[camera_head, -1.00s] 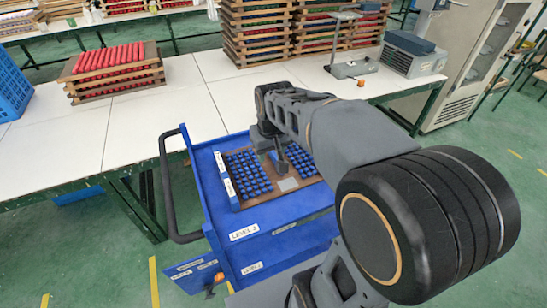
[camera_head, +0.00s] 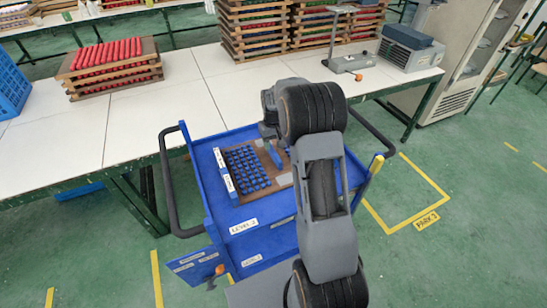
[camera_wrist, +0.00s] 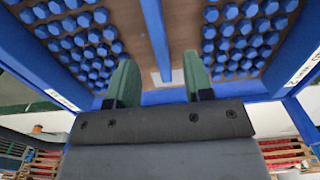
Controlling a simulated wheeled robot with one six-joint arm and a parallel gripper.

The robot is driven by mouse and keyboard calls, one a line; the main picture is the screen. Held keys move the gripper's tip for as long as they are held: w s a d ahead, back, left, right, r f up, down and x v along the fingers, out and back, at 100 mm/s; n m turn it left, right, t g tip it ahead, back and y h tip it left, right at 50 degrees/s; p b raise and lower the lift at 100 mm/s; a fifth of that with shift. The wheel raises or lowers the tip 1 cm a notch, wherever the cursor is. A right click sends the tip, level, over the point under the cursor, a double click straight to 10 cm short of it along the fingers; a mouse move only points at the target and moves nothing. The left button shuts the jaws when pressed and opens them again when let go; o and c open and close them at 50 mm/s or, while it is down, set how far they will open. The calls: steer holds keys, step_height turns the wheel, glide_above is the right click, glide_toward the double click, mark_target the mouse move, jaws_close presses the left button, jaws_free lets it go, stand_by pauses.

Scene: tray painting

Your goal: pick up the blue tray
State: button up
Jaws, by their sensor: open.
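The blue tray is a brown wooden board (camera_head: 263,158) with rows of blue pieces, on top of a blue cart. In the wrist view the board (camera_wrist: 186,30) shows close up, with blue pieces on both sides. A blue bar (camera_wrist: 155,35) runs across its middle, likely the handle; it also shows in the head view (camera_head: 275,154). My gripper (camera_wrist: 158,80) is open and empty, its two green fingers apart, with the bar lying ahead between them. They do not appear to touch it. My arm hides the tray's right part in the head view.
The blue cart (camera_head: 212,190) has raised sides and black handles (camera_head: 168,185). A white table (camera_head: 150,120) stands behind it, with a stack of red-piece trays (camera_head: 110,70). Taller stacks (camera_head: 255,30) and a scale (camera_head: 345,62) stand farther back.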

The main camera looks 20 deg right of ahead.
mark_target(274, 151)
steer(key=shift+w+f+p, duration=0.1)
steer(key=shift+f+p, duration=0.7)
steer(key=shift+f, duration=2.75)
jaws_close()
steer(key=shift+r, duration=0.1)
